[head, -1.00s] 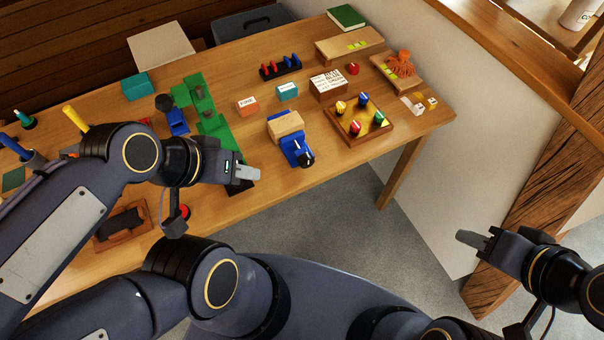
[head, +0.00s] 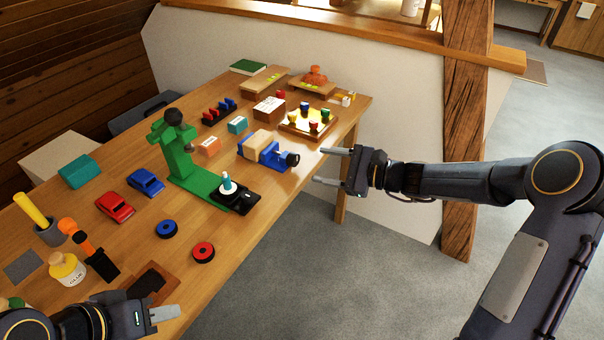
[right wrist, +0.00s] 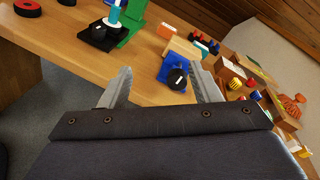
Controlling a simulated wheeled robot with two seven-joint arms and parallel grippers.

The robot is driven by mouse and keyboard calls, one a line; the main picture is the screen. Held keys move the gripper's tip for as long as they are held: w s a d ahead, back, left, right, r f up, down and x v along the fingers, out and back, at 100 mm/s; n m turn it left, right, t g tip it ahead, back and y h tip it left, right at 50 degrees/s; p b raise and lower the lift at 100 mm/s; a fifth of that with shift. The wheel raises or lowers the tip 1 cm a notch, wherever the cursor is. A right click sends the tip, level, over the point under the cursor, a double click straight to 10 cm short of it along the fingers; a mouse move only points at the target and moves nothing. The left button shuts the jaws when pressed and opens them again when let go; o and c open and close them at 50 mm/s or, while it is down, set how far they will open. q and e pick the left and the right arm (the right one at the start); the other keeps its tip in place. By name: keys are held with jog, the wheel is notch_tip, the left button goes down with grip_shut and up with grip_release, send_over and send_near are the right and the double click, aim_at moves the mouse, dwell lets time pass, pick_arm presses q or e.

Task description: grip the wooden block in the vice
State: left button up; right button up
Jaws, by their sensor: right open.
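The blue vice (head: 272,154) stands near the table's right front edge, its black handle knob (head: 292,159) facing right. The pale wooden block (head: 258,142) sits at the vice's jaws; I cannot tell whether it is clamped. My right gripper (head: 325,166) is open and empty, to the right of the knob and apart from it. In the right wrist view, the knob (right wrist: 178,78) shows between and beyond the open fingers, with the vice (right wrist: 177,60) behind it. My left gripper (head: 164,314) is low at the left, far from the vice; its finger gap is not clear.
A green drill press (head: 190,165) stands left of the vice. An orange box (head: 208,147) and a teal box (head: 238,125) are behind it. A tray with coloured knobs (head: 300,131) lies behind the vice to the right. Open floor lies before the table edge.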

aim_at(297, 160)
jog(key=w+f+m+t+b, duration=0.1)
jog(key=w+f+m+t, duration=0.2)
jog(key=w+f+m, duration=0.25)
jog(key=shift+n, duration=0.35)
jog(key=x, duration=0.4)
jog(key=f+x, duration=0.1)
jog(key=x, duration=0.1)
jog(key=shift+w+a, duration=0.25)
jog(key=shift+a, duration=0.05)
jog(key=c, duration=1)
